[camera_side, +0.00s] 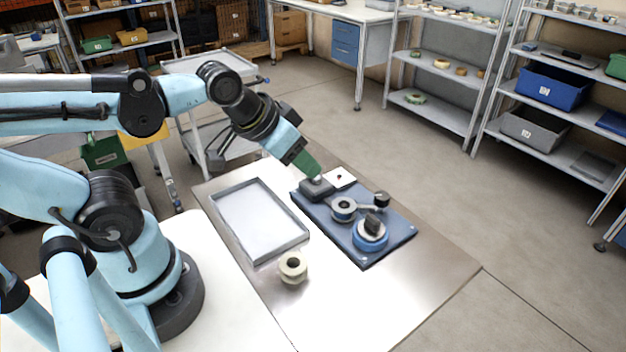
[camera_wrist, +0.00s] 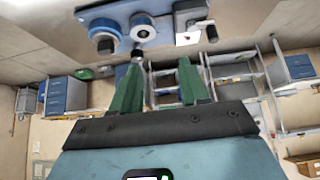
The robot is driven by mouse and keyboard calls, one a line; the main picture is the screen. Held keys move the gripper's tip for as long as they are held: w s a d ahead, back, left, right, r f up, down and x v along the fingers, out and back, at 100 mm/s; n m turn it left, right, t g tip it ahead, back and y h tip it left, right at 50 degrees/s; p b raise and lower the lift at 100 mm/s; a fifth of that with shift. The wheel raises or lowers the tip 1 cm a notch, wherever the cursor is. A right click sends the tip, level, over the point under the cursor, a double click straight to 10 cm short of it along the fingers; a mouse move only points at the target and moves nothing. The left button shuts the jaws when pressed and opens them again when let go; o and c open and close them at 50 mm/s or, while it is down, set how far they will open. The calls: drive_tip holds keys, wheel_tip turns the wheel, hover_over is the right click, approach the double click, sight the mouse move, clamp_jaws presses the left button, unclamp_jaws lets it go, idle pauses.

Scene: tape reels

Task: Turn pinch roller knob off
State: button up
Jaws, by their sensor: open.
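The blue tape deck (camera_side: 325,222) lies on the steel table, and its surface shows at the top of the wrist view (camera_wrist: 170,37). It carries a small reel (camera_side: 343,205), a black knob on a short arm (camera_side: 381,199), a blue round piece with a black handle (camera_side: 370,238), and a dark block (camera_side: 313,190) beside a white plate (camera_side: 345,181). I cannot tell for sure which is the pinch roller knob. My gripper (camera_wrist: 160,63) has its green fingers apart with nothing between them. In the side view it is over the block end; contact cannot be told.
A shallow grey tray (camera_side: 222,205) lies left of the deck. A cream spool (camera_side: 292,270) stands on the table in front of the tray. The table's near right part is clear. Shelves (camera_side: 430,113) and a trolley (camera_side: 215,64) stand beyond the table.

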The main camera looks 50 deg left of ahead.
drive_tip(key=shift+o, duration=0.9)
drive_tip(key=shift+w, duration=0.1)
drive_tip(key=r+n+g, duration=0.1)
drive_tip(key=n+g, duration=0.6)
drive_tip(key=n, duration=0.1)
hover_over(382, 195)
wheel_tip(382, 195, down, 11)
drive_tip(key=shift+f, duration=0.2)
drive_tip(key=c, duration=1)
drive_tip(key=shift+c, duration=0.2)
